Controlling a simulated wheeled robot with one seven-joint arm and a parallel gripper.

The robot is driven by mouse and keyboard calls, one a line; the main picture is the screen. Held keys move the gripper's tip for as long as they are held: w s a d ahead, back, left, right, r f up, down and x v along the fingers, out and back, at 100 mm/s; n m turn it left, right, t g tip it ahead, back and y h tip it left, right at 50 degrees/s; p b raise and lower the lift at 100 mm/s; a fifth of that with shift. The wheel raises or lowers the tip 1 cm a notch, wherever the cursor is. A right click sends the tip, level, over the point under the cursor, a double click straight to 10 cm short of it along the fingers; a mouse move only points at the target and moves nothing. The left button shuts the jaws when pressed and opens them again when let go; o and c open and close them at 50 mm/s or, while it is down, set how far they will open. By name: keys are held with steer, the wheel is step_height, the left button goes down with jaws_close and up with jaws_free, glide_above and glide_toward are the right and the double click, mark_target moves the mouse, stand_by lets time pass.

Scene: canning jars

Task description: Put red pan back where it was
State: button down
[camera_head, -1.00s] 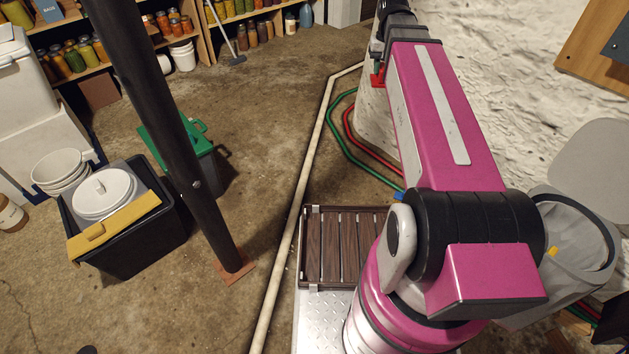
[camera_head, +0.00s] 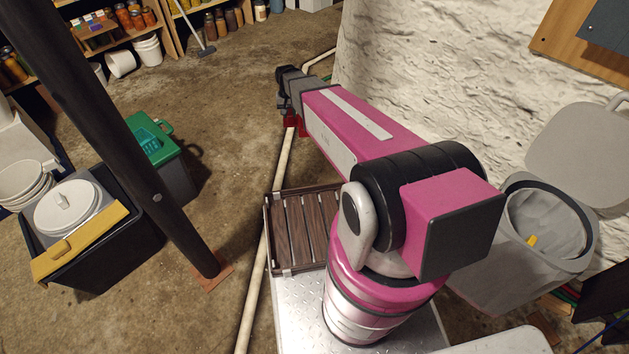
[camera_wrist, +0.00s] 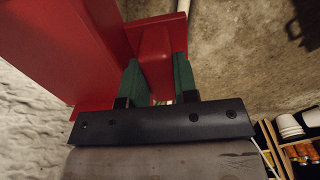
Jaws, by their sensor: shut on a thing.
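The red pan (camera_wrist: 60,45) fills the upper left of the wrist view, with a flat broad body and a narrower part running between my fingers. My gripper (camera_wrist: 157,62) has green finger pads on both sides of that narrower part and is shut on it. In the head view, only a small bit of the red pan (camera_head: 303,127) shows below the dark end of my arm, held in the air beside the white wall. Most of the pan is hidden there by my arm.
A white rough wall (camera_head: 430,70) stands right of my arm. A dark pole (camera_head: 130,165), a black bin (camera_head: 110,265) and a green-lidded bin (camera_head: 175,175) stand left. A pale pipe (camera_head: 255,290) lies along the floor. Jar shelves (camera_head: 90,40) are at the back; open floor lies before them.

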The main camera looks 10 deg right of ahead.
steer(key=s+a+f, duration=0.2)
steer(key=f, duration=0.9)
steer(key=s+a+f, duration=0.2)
steer(key=a+f, duration=0.1)
steer(key=f, duration=0.7)
steer(key=s+a+f, duration=0.2)
steer(key=f, duration=0.9)
steer(key=shift+m, duration=0.4)
steer(key=w+d+f, duration=0.2)
steer(key=d, duration=0.1)
steer(key=w+d+f, duration=0.2)
steer(key=w, duration=0.1)
steer(key=w+d+f, duration=0.2)
steer(key=w+d, duration=0.1)
steer(key=shift+d+f, duration=0.35)
steer(key=shift+f, duration=2)
steer(key=shift+f, duration=0.2)
steer(key=c, duration=0.9)
jaws_free()
steer(key=shift+r, duration=0.15)
